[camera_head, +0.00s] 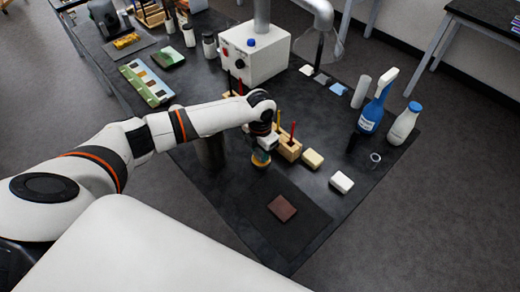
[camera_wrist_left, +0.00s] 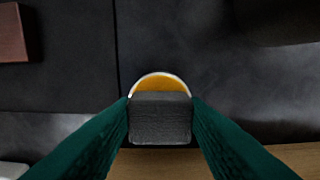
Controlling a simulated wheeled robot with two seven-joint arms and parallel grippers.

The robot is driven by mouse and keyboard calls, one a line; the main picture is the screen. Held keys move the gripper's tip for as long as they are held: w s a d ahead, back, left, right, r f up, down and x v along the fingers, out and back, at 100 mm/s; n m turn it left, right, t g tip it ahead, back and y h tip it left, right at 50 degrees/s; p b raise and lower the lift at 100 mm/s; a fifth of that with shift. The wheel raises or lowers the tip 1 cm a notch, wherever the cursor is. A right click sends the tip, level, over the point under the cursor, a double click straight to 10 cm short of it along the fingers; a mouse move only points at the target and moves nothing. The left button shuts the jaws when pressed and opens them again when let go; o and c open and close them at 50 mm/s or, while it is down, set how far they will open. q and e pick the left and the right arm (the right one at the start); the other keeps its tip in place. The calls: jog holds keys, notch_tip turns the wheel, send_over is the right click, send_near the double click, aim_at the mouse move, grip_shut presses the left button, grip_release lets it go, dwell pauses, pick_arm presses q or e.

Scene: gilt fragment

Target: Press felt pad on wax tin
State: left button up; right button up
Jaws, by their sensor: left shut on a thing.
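A dark grey felt pad (camera_wrist_left: 160,120) is clamped between the two green fingers of my left gripper (camera_wrist_left: 160,125). The wax tin (camera_wrist_left: 160,83), with orange-yellow wax and a pale rim, shows just past the pad in the left wrist view. The pad hides its near part. I cannot tell whether pad and wax touch. In the head view my left gripper (camera_head: 263,152) points down at the tin, beside the wooden holder. My right gripper is out of view.
The wooden holder (camera_head: 290,150) with upright tools stands close to the gripper. A brown-red block (camera_head: 282,208) lies on a dark mat. A yellowish block (camera_head: 313,159), white block (camera_head: 341,182), blue spray bottle (camera_head: 374,108) and white bottle (camera_head: 403,125) stand to the right.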

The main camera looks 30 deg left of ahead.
aim_at(260, 153)
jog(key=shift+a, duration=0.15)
pick_arm(q)
jog(key=shift+f, duration=0.1)
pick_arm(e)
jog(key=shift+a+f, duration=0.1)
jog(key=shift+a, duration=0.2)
pick_arm(q)
jog(key=shift+f+b, duration=0.3)
jog(key=shift+f, duration=0.1)
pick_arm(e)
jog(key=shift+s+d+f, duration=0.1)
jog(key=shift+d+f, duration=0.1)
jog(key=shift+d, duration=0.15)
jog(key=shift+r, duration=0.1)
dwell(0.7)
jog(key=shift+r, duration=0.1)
pick_arm(q)
notch_tip(260, 153, up, 2)
jog(key=shift+p, duration=1.1)
notch_tip(260, 153, up, 5)
jog(key=p, duration=0.4)
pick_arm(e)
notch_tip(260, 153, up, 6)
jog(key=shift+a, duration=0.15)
